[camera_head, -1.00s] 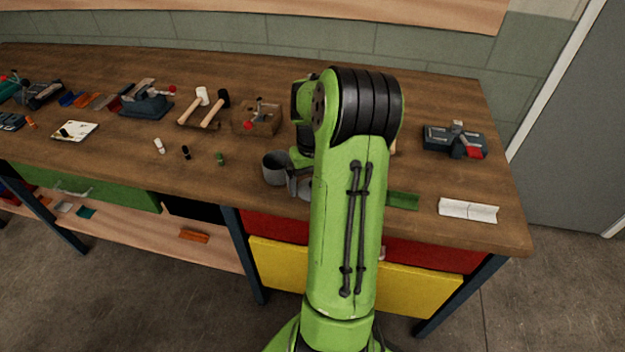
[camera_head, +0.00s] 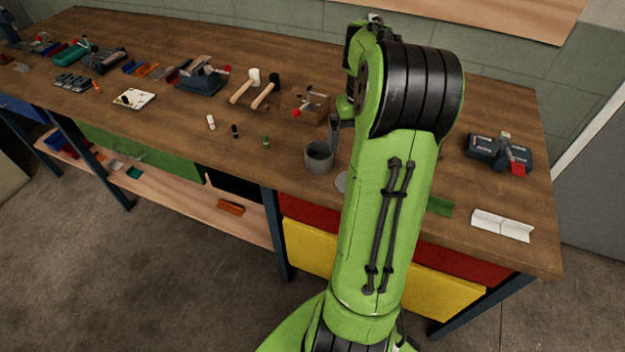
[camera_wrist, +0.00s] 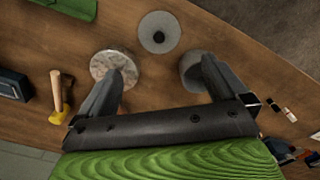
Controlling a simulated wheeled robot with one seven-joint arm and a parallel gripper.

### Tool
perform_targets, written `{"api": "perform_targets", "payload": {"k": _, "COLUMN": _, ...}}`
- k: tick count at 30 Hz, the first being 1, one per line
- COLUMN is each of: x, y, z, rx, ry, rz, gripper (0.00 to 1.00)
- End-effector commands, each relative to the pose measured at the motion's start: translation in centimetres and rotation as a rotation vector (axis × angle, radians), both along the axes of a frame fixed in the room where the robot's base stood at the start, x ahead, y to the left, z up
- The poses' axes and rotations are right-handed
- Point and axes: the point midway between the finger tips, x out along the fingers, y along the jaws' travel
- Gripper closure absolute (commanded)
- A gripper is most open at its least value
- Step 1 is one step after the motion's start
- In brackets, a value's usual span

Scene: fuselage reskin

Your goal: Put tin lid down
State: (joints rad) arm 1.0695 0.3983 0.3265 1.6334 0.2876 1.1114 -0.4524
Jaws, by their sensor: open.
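The tin lid looks to be the flat grey disc with a dark centre (camera_wrist: 159,32) in the wrist view. It lies on the bench top near the front edge, and part of it shows beside my arm in the head view (camera_head: 341,182). The grey tin (camera_head: 319,157) stands upright next to it with its top open; in the wrist view the tin (camera_wrist: 189,72) is partly behind a finger. My gripper (camera_wrist: 166,66) is open and empty above the bench, its fingers apart, with the lid beyond the fingertips. In the head view my arm hides most of the gripper.
A mottled stone-like disc (camera_wrist: 112,64) lies under the left finger. A yellow-headed tool (camera_wrist: 59,100) and green piece (camera_wrist: 76,6) lie to its left.

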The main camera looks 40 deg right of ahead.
Motion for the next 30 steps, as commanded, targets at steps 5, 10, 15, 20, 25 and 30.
{"api": "perform_targets", "payload": {"k": 5, "x": 1.7, "y": 6.3, "z": 3.5, "rx": -0.092, "ry": -0.024, "rz": 0.116, "gripper": 0.00}}
{"api": "perform_targets", "payload": {"k": 10, "x": 0.3, "y": 17.6, "z": 7.6, "rx": -0.207, "ry": -0.141, "rz": 0.293, "gripper": 0.00}}
{"api": "perform_targets", "payload": {"k": 15, "x": -5.0, "y": 26.7, "z": 8.2, "rx": -0.211, "ry": -0.339, "rz": 0.459, "gripper": 0.00}}
{"api": "perform_targets", "payload": {"k": 20, "x": -8.6, "y": 30.3, "z": 6.9, "rx": -0.152, "ry": -0.461, "rz": 0.548, "gripper": 0.00}}
{"api": "perform_targets", "payload": {"k": 25, "x": -9.2, "y": 30.9, "z": 6.6, "rx": -0.135, "ry": -0.479, "rz": 0.563, "gripper": 0.00}}
{"api": "perform_targets", "payload": {"k": 30, "x": -9.1, "y": 30.8, "z": 6.8, "rx": -0.138, "ry": -0.478, "rz": 0.562, "gripper": 0.00}}
